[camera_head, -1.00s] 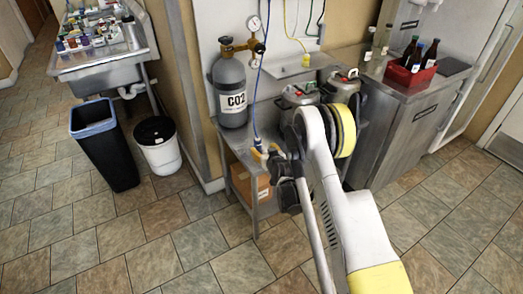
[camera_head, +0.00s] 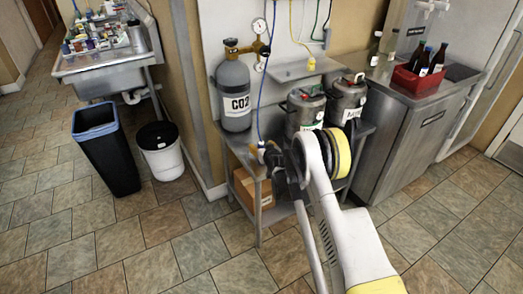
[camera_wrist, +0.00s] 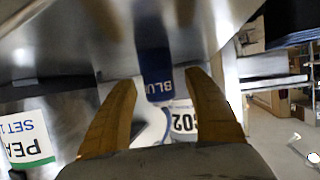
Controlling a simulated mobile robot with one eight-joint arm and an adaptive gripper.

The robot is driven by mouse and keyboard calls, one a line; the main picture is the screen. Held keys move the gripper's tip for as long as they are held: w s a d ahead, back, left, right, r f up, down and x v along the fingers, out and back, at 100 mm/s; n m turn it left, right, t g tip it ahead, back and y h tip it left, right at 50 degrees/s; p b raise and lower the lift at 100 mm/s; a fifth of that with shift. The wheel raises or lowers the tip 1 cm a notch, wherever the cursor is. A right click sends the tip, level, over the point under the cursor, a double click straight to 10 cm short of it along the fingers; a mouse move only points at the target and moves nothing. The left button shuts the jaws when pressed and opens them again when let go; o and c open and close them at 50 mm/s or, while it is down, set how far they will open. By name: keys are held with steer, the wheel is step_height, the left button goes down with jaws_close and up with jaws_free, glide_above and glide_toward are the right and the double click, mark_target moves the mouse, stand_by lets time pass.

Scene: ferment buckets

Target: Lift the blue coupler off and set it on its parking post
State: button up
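The blue coupler appears to be the blue piece (camera_wrist: 158,82) with white lettering "BLU" in the wrist view, where the picture is upside down. It shows between the two tan fingers of my gripper (camera_wrist: 163,90), with gaps at its sides. The fingers are spread; I cannot tell their distance from it in depth. In the head view my gripper (camera_head: 262,152) is at the front left of the steel bench, where the blue hose (camera_head: 260,100) comes down. The coupler is not clear there. I cannot make out the parking post.
Two steel kegs (camera_head: 304,107) (camera_head: 346,100) stand on the bench (camera_head: 240,143), beside the grey CO2 cylinder (camera_head: 234,90). A cardboard box (camera_head: 252,188) is on the lower shelf. A red bottle crate (camera_head: 417,80) stands on the cabinet at right. The floor in front is clear.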

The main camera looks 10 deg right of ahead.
mark_target(261, 143)
jaws_close()
step_height(261, 143, up, 4)
steer(key=shift+p, duration=1.2)
steer(key=s+d+r+p, duration=0.2)
steer(key=d+r+p, duration=0.2)
steer(key=d+r, duration=0.3)
steer(key=d, duration=0.4)
steer(key=shift+s+d, duration=0.15)
steer(key=shift+s, duration=0.2)
